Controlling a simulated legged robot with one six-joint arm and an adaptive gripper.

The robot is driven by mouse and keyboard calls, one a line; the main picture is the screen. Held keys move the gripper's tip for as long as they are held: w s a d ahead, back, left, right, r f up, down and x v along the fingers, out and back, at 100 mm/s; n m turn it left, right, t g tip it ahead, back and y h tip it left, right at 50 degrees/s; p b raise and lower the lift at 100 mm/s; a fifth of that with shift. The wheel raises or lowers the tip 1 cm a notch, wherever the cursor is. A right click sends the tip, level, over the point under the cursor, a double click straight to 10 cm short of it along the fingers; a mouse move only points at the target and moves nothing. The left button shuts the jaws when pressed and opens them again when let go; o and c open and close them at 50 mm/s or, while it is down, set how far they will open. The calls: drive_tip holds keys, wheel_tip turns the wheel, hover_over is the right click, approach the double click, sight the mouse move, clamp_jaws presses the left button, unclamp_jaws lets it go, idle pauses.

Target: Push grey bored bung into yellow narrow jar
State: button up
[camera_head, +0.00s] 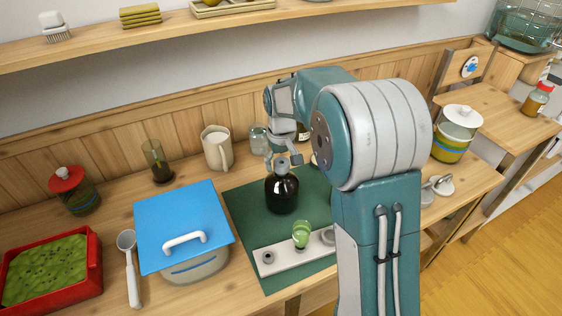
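A narrow olive-yellow glass jar (153,152) with dark contents stands upright at the back left of the table; it is the closest match to the yellow narrow jar. A dark brown round jar (282,194) stands on the green mat. A grey piece (282,164) shows at its mouth; I cannot tell whether it is seated or held. A grey ring-like bung (268,257) with a dark centre sits on the left end of the pale strip. My gripper (283,160) is just above the brown jar, its fingers around the grey piece. Whether they touch it is unclear.
The pale strip (285,255) on the green mat (245,208) also bears a green cup (301,233). A blue-lidded box (183,220), white ladle (130,265) and red tray (96,262) stand left. A cream mug (217,150) is behind. My arm hides the mat's right side.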

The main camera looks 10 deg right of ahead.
drive_tip(key=c, duration=0.7)
drive_tip(key=shift+c, duration=0.2)
drive_tip(key=shift+r, duration=0.55)
drive_tip(key=shift+r, duration=0.9)
wheel_tip(320, 180, up, 6)
drive_tip(key=shift+r, duration=0.2)
idle(0.4)
